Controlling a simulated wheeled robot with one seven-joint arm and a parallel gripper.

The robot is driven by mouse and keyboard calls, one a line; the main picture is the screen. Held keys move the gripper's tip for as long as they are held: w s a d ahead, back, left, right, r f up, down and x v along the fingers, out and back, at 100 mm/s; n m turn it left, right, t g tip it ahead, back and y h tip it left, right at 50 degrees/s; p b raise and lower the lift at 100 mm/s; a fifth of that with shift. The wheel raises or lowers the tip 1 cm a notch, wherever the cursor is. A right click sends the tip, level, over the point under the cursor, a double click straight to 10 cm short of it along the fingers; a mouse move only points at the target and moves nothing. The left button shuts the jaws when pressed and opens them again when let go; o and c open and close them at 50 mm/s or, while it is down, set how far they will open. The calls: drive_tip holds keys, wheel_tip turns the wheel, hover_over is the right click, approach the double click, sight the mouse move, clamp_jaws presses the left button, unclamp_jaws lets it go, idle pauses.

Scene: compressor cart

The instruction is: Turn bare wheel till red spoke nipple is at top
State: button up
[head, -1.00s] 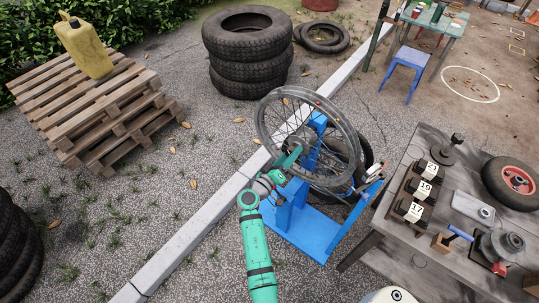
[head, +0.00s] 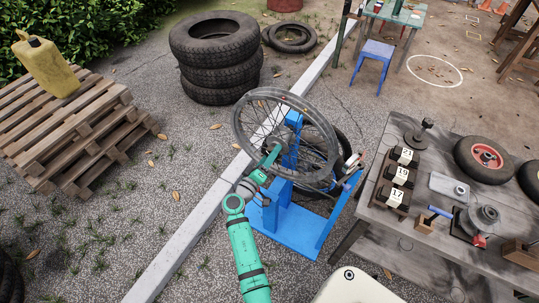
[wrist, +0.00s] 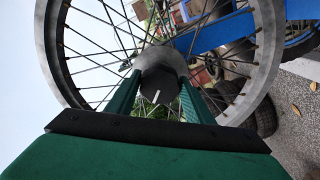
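The bare wheel (head: 238,125), a grey rim with thin spokes, is mounted upright but tilted in view on a blue stand (head: 283,232). My gripper (head: 272,158) reaches its hub from the near side. In the wrist view the green fingers of my gripper (wrist: 160,92) lie on both sides of the dark hub end (wrist: 160,80), which has a short white mark, and appear closed against it. The wheel's rim (wrist: 51,45) curves around them. I cannot pick out the red spoke nipple with certainty; the hub and fingers hide part of the wheel.
A grey workbench (head: 400,243) with numbered blocks (head: 403,156) stands close on the right. Stacked tyres (head: 215,85) stand behind on the left, and pallets (head: 70,125) with a yellow can (head: 47,66) are farther left.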

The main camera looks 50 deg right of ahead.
drive_tip(key=shift+o, duration=1.2)
drive_tip(key=shift+a, duration=0.2)
drive_tip(key=s+a, duration=0.2)
drive_tip(key=a, duration=0.8)
drive_tip(key=shift+a, duration=0.15)
